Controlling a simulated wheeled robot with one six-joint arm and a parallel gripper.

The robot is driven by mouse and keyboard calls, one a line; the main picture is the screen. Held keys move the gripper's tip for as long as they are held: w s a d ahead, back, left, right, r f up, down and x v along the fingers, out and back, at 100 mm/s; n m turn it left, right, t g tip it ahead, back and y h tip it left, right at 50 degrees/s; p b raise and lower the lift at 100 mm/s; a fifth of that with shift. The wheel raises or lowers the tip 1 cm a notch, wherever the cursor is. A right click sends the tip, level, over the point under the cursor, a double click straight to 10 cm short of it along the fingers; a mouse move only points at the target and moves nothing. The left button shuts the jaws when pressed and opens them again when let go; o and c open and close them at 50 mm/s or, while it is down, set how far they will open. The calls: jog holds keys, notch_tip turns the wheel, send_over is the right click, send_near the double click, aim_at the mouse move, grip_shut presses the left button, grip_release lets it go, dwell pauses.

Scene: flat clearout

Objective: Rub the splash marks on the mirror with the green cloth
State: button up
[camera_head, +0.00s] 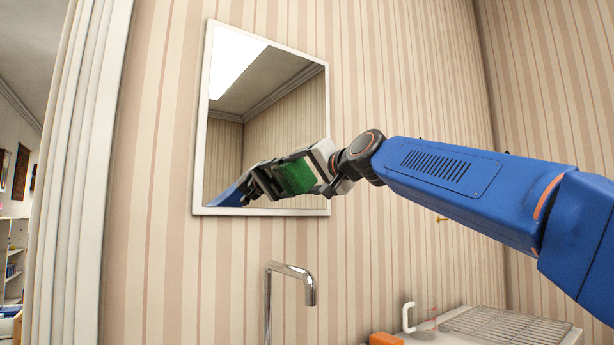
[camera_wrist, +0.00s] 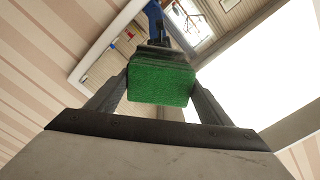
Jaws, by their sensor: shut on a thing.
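The mirror (camera_head: 290,110) hangs on the striped wall in a thin white frame. Its lower part reflects my blue arm and the gripper. My gripper (camera_head: 305,170) is in front of the mirror's lower right part, shut on the green cloth (camera_head: 297,176). In the wrist view, the cloth (camera_wrist: 160,85) is a green block between the two dark fingers, facing the mirror glass. Its reflection sits close behind it; I cannot tell if cloth and glass touch. I cannot make out splash marks on the glass in either view.
A chrome tap (camera_head: 290,270) stands below the mirror. A drying rack (camera_head: 505,325), a clear glass (camera_head: 429,313), a white handle-shaped thing (camera_head: 408,316) and an orange block (camera_head: 386,339) are at the lower right.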

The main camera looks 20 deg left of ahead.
aim_at(282, 176)
jog(key=shift+s+a+f, duration=0.15)
jog(key=shift+s+a, duration=1.15)
jog(key=shift+s, duration=0.05)
jog(key=shift+s+a, duration=0.9)
jog(key=shift+s, duration=0.25)
jog(key=shift+s+a, duration=0.85)
jog(key=shift+s, duration=0.25)
jog(key=shift+s+d, duration=0.1)
jog(key=shift+v, duration=2.9)
jog(key=shift+d, duration=0.1)
jog(key=v, duration=0.2)
jog(key=shift+s+d, duration=0.3)
